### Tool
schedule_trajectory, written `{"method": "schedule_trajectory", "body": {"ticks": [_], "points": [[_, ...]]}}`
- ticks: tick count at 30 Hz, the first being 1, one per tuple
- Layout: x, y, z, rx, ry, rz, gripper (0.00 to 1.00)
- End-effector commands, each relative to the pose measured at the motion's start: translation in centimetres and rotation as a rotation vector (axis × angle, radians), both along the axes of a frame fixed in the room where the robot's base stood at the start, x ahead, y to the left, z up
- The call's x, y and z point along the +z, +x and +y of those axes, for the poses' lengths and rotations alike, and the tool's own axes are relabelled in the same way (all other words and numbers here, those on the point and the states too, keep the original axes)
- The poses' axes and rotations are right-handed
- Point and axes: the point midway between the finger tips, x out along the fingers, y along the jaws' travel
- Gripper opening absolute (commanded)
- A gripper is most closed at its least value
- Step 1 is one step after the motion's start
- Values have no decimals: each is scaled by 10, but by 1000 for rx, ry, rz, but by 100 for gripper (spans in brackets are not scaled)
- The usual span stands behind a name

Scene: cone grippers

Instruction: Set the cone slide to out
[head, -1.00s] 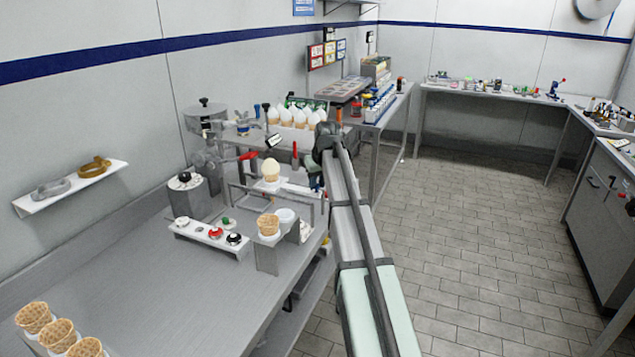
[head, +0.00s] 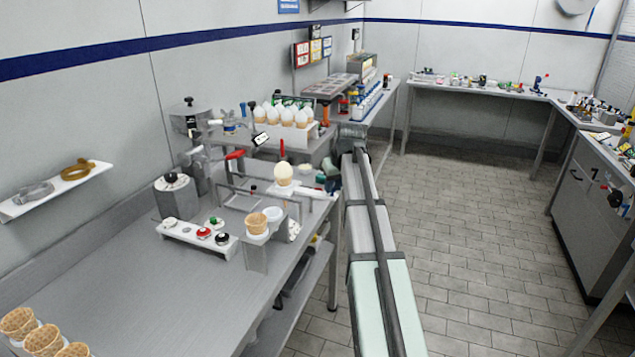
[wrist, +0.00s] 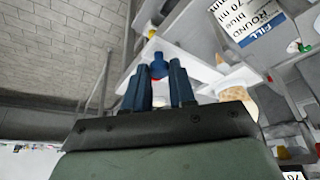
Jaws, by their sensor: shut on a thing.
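The cone slide shows as a pale plate (wrist: 196,57) in the wrist view, with a blue knob (wrist: 158,63) that has red at its base. My gripper (wrist: 160,76) has its dark blue fingers on either side of this knob and is shut on it. In the head view, my gripper (head: 331,172) is partly hidden by my wrist at the right end of the slide. A cone with a pale scoop (head: 284,174) stands over the slide. The slide's rail and any in/out marks are not clear.
A stand with a waffle cone (head: 257,224) and white cup is in front. A panel of coloured buttons (head: 203,234) lies left of it. A white rack of filled cones (head: 288,133) stands behind. Open floor (head: 470,220) lies to the right of the bench.

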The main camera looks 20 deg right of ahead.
Motion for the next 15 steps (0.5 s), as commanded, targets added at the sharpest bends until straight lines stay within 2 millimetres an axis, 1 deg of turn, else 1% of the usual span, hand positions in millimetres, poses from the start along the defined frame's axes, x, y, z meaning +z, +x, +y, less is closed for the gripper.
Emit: {"method": "schedule_trajectory", "body": {"ticks": [1,3,13,14,15], "points": [[0,-5,-5,-1,-1,0,0],[0,-9,-8,-1,-1,0,0],[0,-11,-11,-3,-4,3,0],[0,-11,-12,-3,-5,4,26],[0,-11,-12,-3,-4,4,29]]}}
